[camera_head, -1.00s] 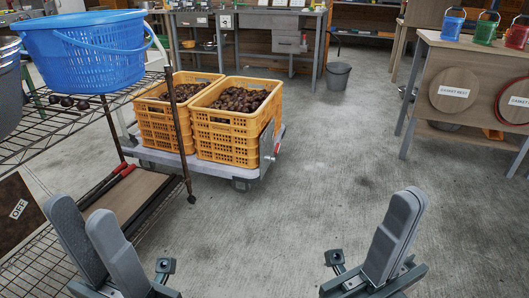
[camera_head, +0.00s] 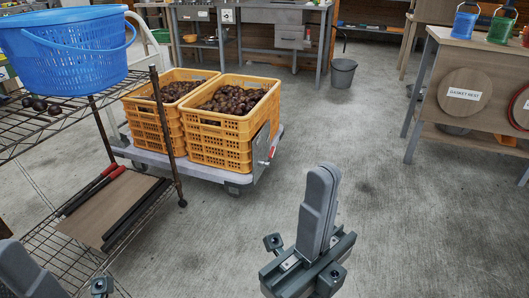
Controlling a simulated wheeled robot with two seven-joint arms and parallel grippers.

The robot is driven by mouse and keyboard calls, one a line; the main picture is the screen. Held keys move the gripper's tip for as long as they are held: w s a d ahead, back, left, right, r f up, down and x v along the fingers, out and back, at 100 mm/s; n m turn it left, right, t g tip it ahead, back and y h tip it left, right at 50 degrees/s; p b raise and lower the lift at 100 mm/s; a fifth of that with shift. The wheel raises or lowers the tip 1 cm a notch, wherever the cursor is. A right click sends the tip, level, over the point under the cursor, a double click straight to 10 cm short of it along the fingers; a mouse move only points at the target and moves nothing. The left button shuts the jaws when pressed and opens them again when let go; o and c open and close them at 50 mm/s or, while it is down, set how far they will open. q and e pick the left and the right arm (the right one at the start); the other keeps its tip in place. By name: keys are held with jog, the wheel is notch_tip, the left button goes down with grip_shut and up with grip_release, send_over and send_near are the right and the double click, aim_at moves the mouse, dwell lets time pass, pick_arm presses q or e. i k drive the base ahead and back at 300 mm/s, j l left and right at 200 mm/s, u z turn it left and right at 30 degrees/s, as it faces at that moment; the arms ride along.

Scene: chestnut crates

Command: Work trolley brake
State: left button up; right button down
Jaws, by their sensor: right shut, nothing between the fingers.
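The trolley (camera_head: 201,171) is a low grey platform on dark wheels, left of centre. It carries two stacks of yellow crates (camera_head: 218,146) filled with chestnuts (camera_head: 232,99). A grey upright plate with a small red and white part (camera_head: 268,152) is at the trolley's right end; I cannot tell whether this is the brake or how it is set. My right gripper (camera_head: 322,176) is shut and empty, in front of and to the right of the trolley, apart from it. My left gripper (camera_head: 22,268) shows only in part at the bottom left corner, so its jaws cannot be judged.
A wire rack (camera_head: 150,95) with a blue basket (camera_head: 68,60) stands at the left, close to the trolley. A wooden bench (camera_head: 455,60) with a "GASKET REST" disc (camera_head: 463,92) is at the right. A grey bucket (camera_head: 342,73) stands behind. The floor between is clear.

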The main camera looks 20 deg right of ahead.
aim_at(267, 164)
jog(key=i+l+u, duration=0.1)
jog(key=l, duration=0.3)
jog(key=i+l+u, duration=0.1)
jog(key=l, duration=0.3)
jog(key=i+l+u, duration=0.1)
jog(key=l, duration=0.3)
jog(key=i+l+u, duration=0.1)
jog(key=l, duration=0.35)
jog(key=i+l, duration=0.1)
jog(key=l, duration=0.35)
jog(key=i+l, duration=0.15)
jog(key=l, duration=0.3)
jog(key=i+l, duration=0.1)
jog(key=l, duration=0.35)
jog(key=i+l, duration=0.1)
jog(key=l, duration=0.35)
jog(key=u, duration=0.05)
